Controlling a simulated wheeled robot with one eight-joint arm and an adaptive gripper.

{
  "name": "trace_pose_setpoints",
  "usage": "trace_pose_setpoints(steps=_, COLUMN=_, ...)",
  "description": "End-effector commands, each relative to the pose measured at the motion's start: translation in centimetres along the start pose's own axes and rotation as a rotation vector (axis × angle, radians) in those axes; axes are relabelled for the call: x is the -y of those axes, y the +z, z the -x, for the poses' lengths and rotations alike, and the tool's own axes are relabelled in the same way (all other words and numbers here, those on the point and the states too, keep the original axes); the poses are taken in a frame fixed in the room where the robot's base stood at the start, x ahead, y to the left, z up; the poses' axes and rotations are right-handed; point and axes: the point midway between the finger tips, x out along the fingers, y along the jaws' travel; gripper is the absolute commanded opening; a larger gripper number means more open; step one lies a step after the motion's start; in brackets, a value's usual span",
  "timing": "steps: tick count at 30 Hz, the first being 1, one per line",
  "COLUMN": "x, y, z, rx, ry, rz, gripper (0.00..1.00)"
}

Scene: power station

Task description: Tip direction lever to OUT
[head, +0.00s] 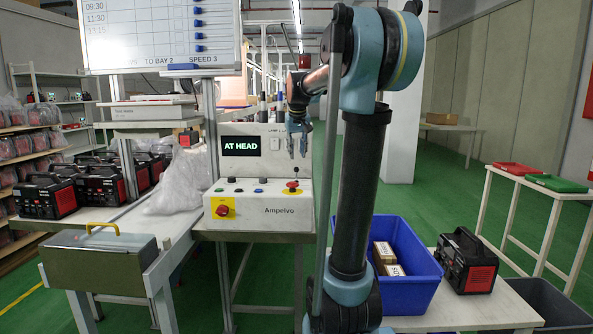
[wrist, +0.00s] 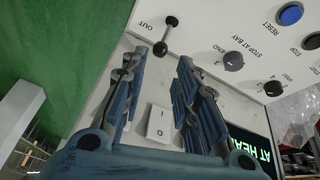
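The direction lever (wrist: 166,36) is a short rod with a black ball at each end, standing on the white control panel beside the printed OUT in the wrist view. Which way it is tipped I cannot tell. My gripper (wrist: 160,64) is open and empty. Its blue fingertips are spread, with the nearer ball just beyond the gap and apparently apart from both. In the head view my gripper (head: 297,153) hangs pointing down over the right side of the control box (head: 262,218).
The display (head: 241,146) reads AT HEAD. A white rocker switch (wrist: 158,124) lies between my fingers in the wrist view. Black knobs (wrist: 234,61) and a blue RESET button (wrist: 290,14) sit beside the lever. A blue bin (head: 408,262) stands at the right.

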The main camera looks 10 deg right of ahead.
Motion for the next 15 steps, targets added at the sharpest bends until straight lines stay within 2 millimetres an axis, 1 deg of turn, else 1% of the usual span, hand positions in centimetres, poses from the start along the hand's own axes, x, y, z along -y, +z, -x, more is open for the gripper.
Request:
trace_pose_setpoints(steps=1, x=0.0, y=-0.1, z=-1.0, rx=0.0, ry=0.0, rz=0.0, gripper=0.28)
trace_pose_setpoints(steps=3, x=0.0, y=-0.1, z=-2.2, rx=0.0, ry=0.0, rz=0.0, gripper=0.28)
trace_pose_setpoints(steps=9, x=0.0, y=0.0, z=-5.5, rx=0.0, ry=0.0, rz=0.0, gripper=0.28)
trace_pose_setpoints(steps=15, x=0.0, y=0.0, z=-7.8, rx=0.0, ry=0.0, rz=0.0, gripper=0.28)
